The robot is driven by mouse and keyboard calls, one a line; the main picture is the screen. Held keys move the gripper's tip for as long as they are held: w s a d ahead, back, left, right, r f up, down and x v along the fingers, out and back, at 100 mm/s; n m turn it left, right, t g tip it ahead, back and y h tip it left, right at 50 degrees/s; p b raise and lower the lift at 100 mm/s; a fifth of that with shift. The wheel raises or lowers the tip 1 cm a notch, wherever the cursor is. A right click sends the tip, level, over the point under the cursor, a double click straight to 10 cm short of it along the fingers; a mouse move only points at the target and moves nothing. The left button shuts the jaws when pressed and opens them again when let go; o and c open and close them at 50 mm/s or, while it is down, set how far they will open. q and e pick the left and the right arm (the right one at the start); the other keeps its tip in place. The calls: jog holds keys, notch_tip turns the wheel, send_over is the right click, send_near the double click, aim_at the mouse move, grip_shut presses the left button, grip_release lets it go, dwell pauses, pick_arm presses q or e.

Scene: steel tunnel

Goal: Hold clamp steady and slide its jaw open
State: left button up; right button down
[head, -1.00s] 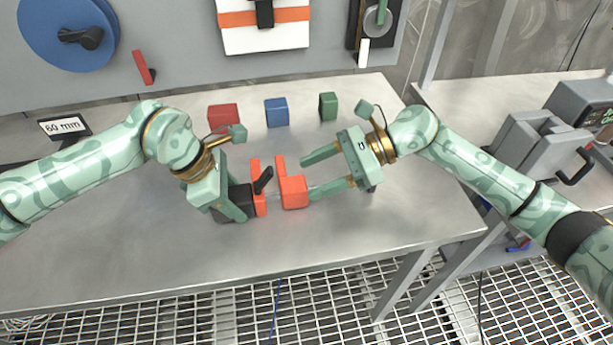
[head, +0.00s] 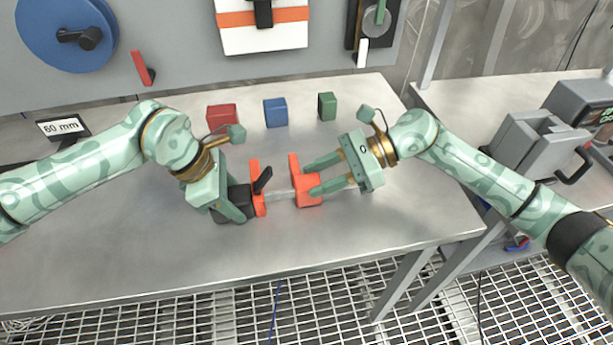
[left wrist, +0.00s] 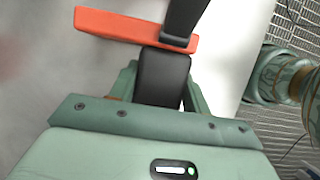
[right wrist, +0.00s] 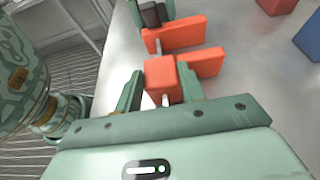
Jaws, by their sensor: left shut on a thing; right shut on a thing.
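The clamp lies on the steel table. Its fixed orange jaw (head: 257,187) carries a black lever (head: 263,180) and joins a dark handle body (head: 239,196). Its sliding orange jaw (head: 304,182) stands to the right, with a bare stretch of metal bar (head: 280,195) between the jaws. My left gripper (head: 232,207) is shut on the dark body, which also shows between its fingers in the left wrist view (left wrist: 163,78). My right gripper (head: 314,178) is shut on the sliding jaw; the right wrist view shows the jaw's block (right wrist: 160,78) between the fingers.
A red block (head: 222,116), a blue block (head: 276,112) and a green block (head: 327,106) stand behind the clamp. A "60 mm" sign (head: 62,127) is at the left. The table's front is clear. A grey machine (head: 540,145) stands on the right table.

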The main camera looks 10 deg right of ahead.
jog(key=d, duration=0.4)
jog(key=shift+d, duration=0.4)
jog(key=c, duration=0.8)
grip_release()
jog(key=shift+c, duration=0.2)
jog(key=v, duration=1.2)
